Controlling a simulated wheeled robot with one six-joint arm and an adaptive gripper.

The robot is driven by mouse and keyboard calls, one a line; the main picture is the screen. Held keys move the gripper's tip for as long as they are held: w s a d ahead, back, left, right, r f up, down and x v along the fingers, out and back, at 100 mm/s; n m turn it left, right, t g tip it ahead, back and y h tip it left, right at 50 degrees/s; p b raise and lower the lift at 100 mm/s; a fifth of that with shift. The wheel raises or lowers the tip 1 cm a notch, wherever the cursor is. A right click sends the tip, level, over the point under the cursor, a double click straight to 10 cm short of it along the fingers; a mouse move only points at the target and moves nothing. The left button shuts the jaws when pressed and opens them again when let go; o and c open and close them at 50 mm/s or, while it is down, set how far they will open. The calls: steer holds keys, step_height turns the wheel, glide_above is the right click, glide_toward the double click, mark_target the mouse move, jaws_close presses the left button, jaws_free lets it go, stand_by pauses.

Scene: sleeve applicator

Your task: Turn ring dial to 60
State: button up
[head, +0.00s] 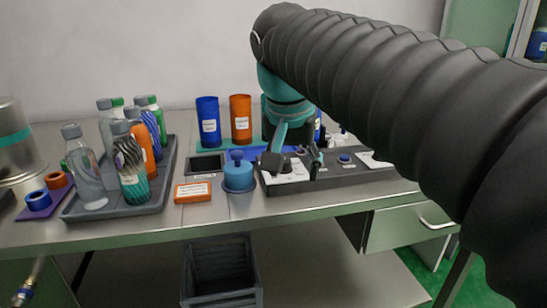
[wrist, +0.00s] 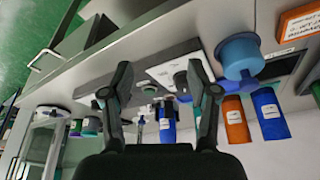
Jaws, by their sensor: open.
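A low dark control panel (head: 345,178) lies on the right half of the bench, with white label plates (head: 290,174) on its top. My gripper (head: 294,165) is over the panel's left part, its two fingers apart and nothing visibly held. In the wrist view my gripper (wrist: 158,78) is open, with a white plate and a small dark round part (wrist: 181,80) of the panel showing between the fingers, close to the right one. This may be the ring dial. Its scale and setting cannot be read, and the fingers partly hide the area.
A blue knobbed pot (head: 238,176) and an orange labelled box (head: 193,191) stand left of the panel. A grey tray (head: 72,208) holds several bottles. Blue (head: 208,122) and orange (head: 241,120) cylinders stand behind. A dark crate (head: 222,280) is below the bench.

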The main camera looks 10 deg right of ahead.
steer(key=w+a+r+m+g+h, duration=0.1)
steer(key=w+a+r+m, duration=0.1)
steer(key=w+r+m, duration=0.15)
steer(key=w+a+r+m+h, duration=0.1)
steer(key=w+a+r+m, duration=0.15)
steer(key=w+r, duration=0.2)
steer(key=b+x, duration=0.1)
steer(key=x, duration=0.3)
steer(key=b+x, duration=0.1)
steer(key=x, duration=0.3)
steer(key=b+x, duration=0.1)
steer(key=x, duration=0.4)
steer(key=shift+s+d+r, duration=0.1)
steer(key=shift+s+d, duration=0.25)
steer(key=shift+d, duration=0.05)
jaws_close()
